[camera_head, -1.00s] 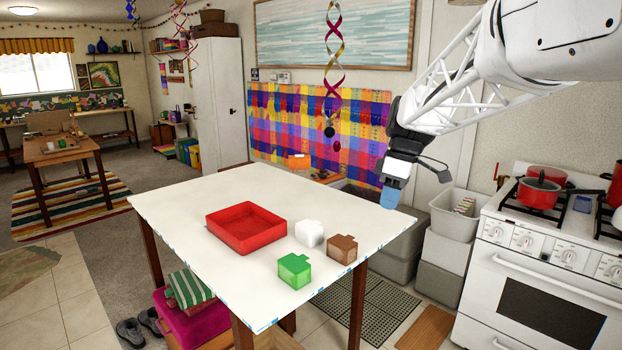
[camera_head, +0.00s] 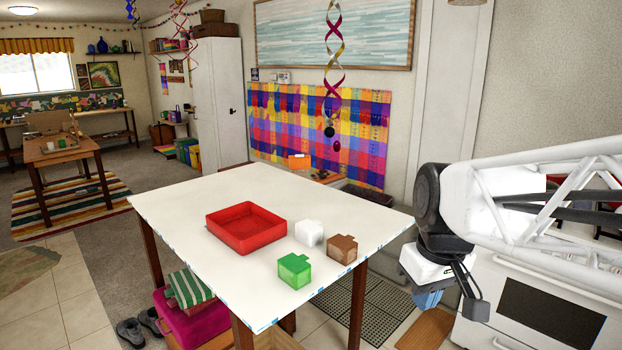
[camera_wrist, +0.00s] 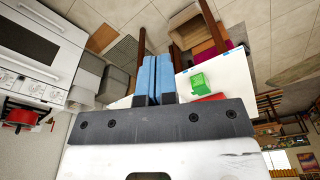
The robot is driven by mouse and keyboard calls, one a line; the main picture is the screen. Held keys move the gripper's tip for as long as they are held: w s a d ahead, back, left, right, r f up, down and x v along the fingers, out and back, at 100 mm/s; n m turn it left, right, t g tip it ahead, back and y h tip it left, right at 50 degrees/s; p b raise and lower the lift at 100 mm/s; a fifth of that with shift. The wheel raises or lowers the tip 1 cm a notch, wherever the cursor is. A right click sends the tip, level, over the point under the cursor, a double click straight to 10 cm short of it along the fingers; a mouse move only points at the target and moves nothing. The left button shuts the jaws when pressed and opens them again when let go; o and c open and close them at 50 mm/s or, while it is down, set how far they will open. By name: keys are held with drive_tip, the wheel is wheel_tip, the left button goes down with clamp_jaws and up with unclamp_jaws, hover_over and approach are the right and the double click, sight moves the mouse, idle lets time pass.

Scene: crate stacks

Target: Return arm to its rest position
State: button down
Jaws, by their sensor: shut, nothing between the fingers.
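My gripper (camera_head: 428,298) is at the right in the head view, off the right side of the white table (camera_head: 180,204) and in front of the white stove. Its blue fingers are together in the wrist view (camera_wrist: 154,78), with nothing between them. On the table are a red tray (camera_head: 246,245), a white block (camera_head: 309,232), a brown block (camera_head: 342,248) and a green block (camera_head: 294,270). The blocks stand apart, right of the tray and outside it. The green block (camera_wrist: 201,82) also shows in the wrist view.
The white stove (camera_head: 490,330) is partly hidden behind my arm. A dark perforated mat (camera_head: 368,312) and a brown board (camera_head: 425,330) lie on the floor between table and stove. Pink and striped items (camera_head: 190,310) sit under the table's left side.

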drive_tip(key=s+f+m+t, duration=0.1)
drive_tip(key=s+f+m, duration=0.2)
drive_tip(key=s, duration=0.6)
wheel_tip(320, 180, down, 2)
drive_tip(key=shift+d+f+m+h, duration=0.15)
drive_tip(key=shift+d+m+h, duration=0.15)
drive_tip(key=shift+m, duration=0.1)
